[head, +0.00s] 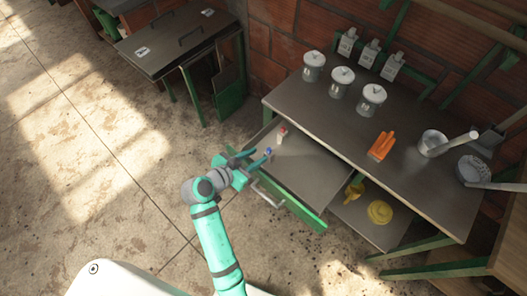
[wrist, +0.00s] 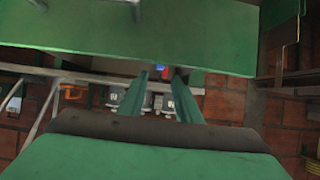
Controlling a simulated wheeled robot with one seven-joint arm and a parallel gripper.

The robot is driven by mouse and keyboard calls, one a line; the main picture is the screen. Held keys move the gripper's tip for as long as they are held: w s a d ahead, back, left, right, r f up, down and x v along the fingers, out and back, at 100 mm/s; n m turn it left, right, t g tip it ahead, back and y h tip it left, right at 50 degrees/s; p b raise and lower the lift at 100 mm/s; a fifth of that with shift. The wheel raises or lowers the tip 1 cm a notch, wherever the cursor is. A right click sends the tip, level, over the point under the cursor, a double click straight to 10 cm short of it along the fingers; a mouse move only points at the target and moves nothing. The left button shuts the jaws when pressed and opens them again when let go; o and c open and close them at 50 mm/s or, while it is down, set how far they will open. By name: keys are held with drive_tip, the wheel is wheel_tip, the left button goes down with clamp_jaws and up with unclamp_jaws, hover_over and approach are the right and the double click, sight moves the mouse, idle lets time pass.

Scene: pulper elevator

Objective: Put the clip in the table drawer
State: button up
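An orange two-pronged piece that looks like the clip (head: 380,147) lies on the metal table top (head: 330,118); an orange patch shows in the wrist view (wrist: 72,92). The table drawer (head: 310,172) is pulled out, with a green front and a metal handle (head: 267,193). A small blue-topped item (head: 267,152) and a red-topped item (head: 282,131) stand at its left side.
Three lidded canisters (head: 342,82) stand at the table's back. A grey pot (head: 433,142) and a speckled bowl (head: 474,169) are at the right. Yellow items (head: 379,212) lie on the lower shelf. Another metal table (head: 175,40) stands behind. The floor at left is clear.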

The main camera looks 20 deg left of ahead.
drive_tip(key=shift+v, duration=1.9)
